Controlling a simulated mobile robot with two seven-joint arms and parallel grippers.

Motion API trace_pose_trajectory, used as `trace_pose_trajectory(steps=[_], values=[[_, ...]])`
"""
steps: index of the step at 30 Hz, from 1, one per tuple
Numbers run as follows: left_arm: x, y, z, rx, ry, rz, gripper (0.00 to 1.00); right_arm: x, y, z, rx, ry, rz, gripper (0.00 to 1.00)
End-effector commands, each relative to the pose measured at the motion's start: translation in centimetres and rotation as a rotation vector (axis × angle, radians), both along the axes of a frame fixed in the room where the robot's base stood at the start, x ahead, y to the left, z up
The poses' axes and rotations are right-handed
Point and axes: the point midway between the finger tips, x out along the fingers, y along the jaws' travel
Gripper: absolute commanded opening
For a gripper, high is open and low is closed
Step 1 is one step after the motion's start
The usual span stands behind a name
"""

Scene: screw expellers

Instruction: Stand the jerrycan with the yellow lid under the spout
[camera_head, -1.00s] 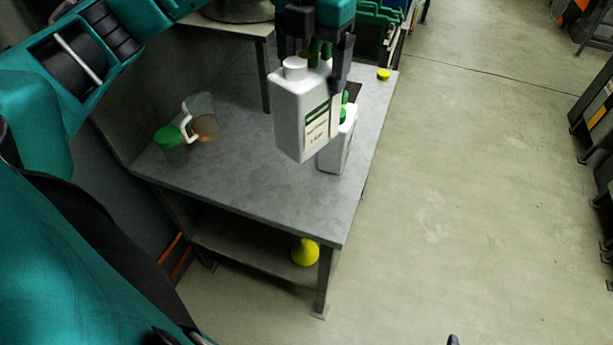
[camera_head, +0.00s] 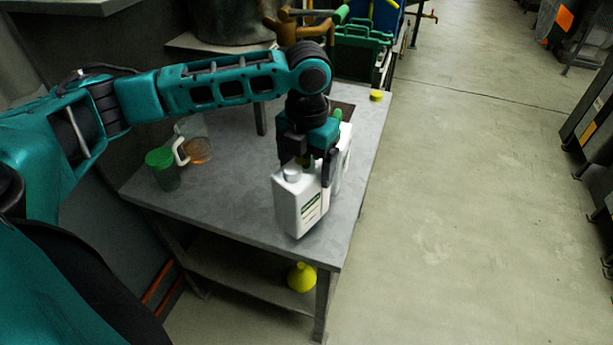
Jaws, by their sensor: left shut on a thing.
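My left gripper (camera_head: 307,165) is shut on a white jerrycan (camera_head: 299,212) with a pale neck and a green-marked label. It is nearly upright over the front of the grey table (camera_head: 230,205); I cannot tell whether its base touches. A second white jerrycan (camera_head: 345,150) stands behind it, mostly hidden by the gripper, with a green part (camera_head: 337,114) at its top. A small yellow lid-like disc (camera_head: 376,96) lies at the table's far right corner. A brown pipe fitting (camera_head: 300,27) shows at the back; I cannot tell whether it is the spout. My right gripper is out of view.
A clear jug (camera_head: 198,150) with amber liquid and a green-lidded container (camera_head: 163,170) stand on the table's left. A yellow funnel-like object (camera_head: 302,277) sits on the lower shelf. Green crates (camera_head: 362,50) stand beyond the table.

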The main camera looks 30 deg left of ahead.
Motion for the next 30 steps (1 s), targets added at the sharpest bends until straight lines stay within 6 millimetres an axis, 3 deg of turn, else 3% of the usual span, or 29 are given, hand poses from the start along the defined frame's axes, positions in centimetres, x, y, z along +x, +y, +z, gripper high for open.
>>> trace_pose_trajectory(steps=[3,6,18,19,24,30], values=[[0.0,0.0,-2.2,0.000,0.003,0.001,0.34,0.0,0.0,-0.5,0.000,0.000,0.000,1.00],[0.0,0.0,-2.9,0.000,0.000,0.000,0.34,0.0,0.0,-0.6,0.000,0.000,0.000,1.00],[0.0,0.0,-3.3,0.000,0.001,0.000,0.34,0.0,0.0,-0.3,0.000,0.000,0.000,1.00],[0.0,0.0,-3.3,0.000,0.001,-0.001,0.86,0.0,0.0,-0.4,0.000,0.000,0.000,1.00],[0.0,0.0,-3.3,0.000,0.000,-0.001,1.00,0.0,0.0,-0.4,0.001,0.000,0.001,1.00],[0.0,0.0,-3.2,0.000,0.000,0.000,1.00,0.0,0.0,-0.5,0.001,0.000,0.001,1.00]])
